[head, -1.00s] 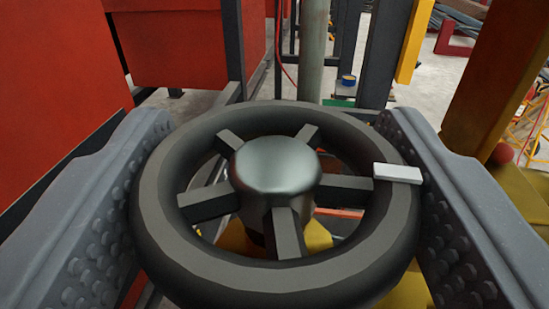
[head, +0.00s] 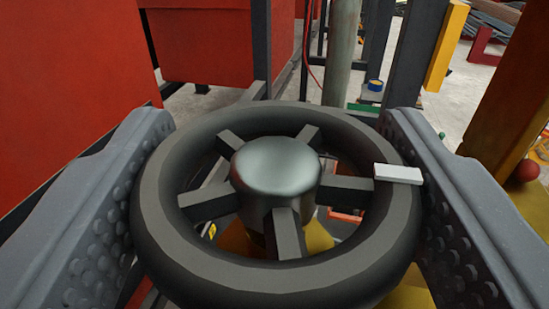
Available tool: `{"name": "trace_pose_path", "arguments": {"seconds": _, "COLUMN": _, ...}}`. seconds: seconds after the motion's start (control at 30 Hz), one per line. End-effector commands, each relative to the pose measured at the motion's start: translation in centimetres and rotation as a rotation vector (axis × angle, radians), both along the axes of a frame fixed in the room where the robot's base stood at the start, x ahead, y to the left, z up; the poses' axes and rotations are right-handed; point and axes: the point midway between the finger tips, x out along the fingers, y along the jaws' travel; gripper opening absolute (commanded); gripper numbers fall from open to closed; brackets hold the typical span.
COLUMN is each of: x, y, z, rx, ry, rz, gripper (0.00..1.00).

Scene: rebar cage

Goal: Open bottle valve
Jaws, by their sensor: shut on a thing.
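The bottle valve is a dark grey handwheel (head: 275,275) with several spokes and a shiny metal hub (head: 275,165). It fills the middle of the head view. A small white marker block (head: 398,174) sits on the right side of its rim. My gripper (head: 278,210) is shut on the handwheel, with one grey studded jaw at the left of the rim and one at the right. Yellow parts (head: 318,238) show below the hub between the spokes. The valve stem and bottle body are mostly hidden under the wheel.
Red panels (head: 70,90) stand close on the left. A dark upright post (head: 261,45) and a pale green pipe (head: 341,50) rise behind the wheel. A yellow-brown column (head: 515,100) and a red ball (head: 525,170) are close on the right. Grey floor shows beyond.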

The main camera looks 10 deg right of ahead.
Motion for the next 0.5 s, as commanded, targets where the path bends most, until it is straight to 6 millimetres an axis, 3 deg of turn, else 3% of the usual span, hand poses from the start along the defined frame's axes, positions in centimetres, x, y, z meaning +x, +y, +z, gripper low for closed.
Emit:
{"name": "trace_pose_path", "arguments": {"seconds": 0.03, "x": 0.02, "y": 0.01, "z": -0.08, "rx": 0.0, "ry": 0.001, "rz": 0.0, "gripper": 0.38}}
{"name": "trace_pose_path", "arguments": {"seconds": 0.07, "x": 0.02, "y": 0.01, "z": -0.08, "rx": 0.0, "ry": 0.002, "rz": 0.0, "gripper": 0.66}}
{"name": "trace_pose_path", "arguments": {"seconds": 0.1, "x": 0.02, "y": 0.01, "z": -0.08, "rx": 0.0, "ry": 0.002, "rz": 0.0, "gripper": 0.77}}
{"name": "trace_pose_path", "arguments": {"seconds": 0.13, "x": 0.02, "y": 0.01, "z": -0.08, "rx": 0.0, "ry": 0.001, "rz": 0.0, "gripper": 0.82}}
{"name": "trace_pose_path", "arguments": {"seconds": 0.5, "x": -0.01, "y": -0.05, "z": 0.16, "rx": -0.001, "ry": 0.001, "rz": -0.001, "gripper": 0.82}}
